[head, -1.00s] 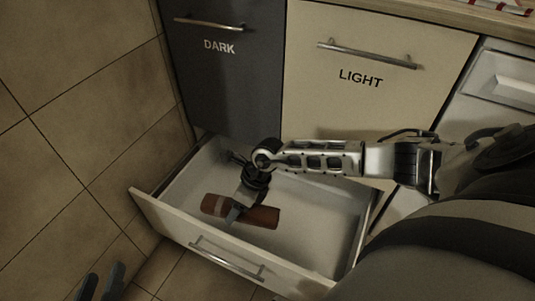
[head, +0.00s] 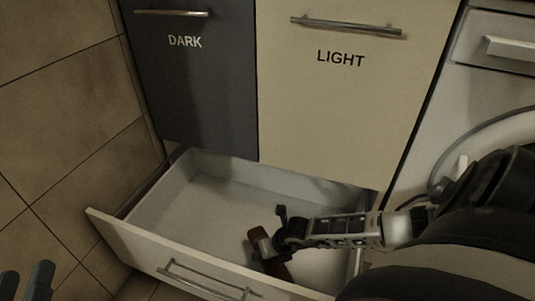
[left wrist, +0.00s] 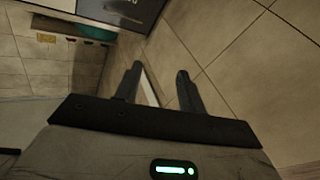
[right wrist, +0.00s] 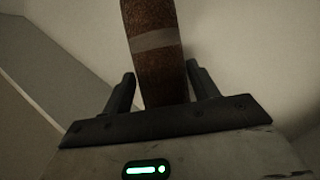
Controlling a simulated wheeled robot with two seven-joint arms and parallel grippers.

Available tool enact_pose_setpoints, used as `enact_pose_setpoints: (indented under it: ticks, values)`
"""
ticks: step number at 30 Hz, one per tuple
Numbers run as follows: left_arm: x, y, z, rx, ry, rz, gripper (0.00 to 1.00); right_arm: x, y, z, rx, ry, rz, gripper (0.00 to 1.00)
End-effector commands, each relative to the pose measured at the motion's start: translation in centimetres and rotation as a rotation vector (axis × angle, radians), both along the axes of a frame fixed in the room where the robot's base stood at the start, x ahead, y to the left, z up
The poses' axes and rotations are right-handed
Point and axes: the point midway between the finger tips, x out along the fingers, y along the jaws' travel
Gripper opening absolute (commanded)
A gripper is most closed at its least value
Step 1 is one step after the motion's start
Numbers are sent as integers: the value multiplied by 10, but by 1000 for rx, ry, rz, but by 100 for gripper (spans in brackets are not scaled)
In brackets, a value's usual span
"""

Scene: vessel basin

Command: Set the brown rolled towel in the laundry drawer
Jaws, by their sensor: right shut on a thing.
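The brown rolled towel (head: 277,269) with a pale band is in my right gripper (head: 268,247), inside or just over the open white laundry drawer (head: 190,212). In the right wrist view the towel (right wrist: 150,35) stands between the two fingers of my right gripper (right wrist: 160,85), which is shut on it. I cannot tell whether the towel touches the drawer floor. My left gripper (head: 27,281) is at the lower left, outside the drawer. In the left wrist view my left gripper (left wrist: 157,85) has its fingers apart with nothing between them.
A dark cabinet front marked DARK (head: 195,80) and a cream one marked LIGHT (head: 345,110) stand behind and above the drawer. A white washing machine (head: 480,85) is at the right. A tiled wall (head: 70,90) is at the left. The drawer's left part is bare.

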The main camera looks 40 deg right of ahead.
Motion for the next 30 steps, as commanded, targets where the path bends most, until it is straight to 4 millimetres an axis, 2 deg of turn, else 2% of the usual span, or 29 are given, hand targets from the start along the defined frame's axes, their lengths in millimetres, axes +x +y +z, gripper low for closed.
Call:
enact_pose_setpoints:
  ticks: [3,7,11,17,18,20,30]
  values:
    - [5,2,14,40,-160,18,40,0,0,-22,0,1,0,35]
    - [5,3,34,81,-331,35,40,0,0,-36,0,1,1,35]
    - [3,3,44,93,-397,44,40,0,0,-39,1,0,2,35]
    - [3,3,45,93,-395,44,40,-1,0,-38,0,2,1,35]
    - [3,3,45,93,-395,44,40,-1,0,-38,0,3,2,65]
    - [3,3,45,93,-395,44,40,-1,0,-38,0,3,2,81]
    - [4,3,47,89,-388,41,40,-2,0,-35,0,3,2,81]
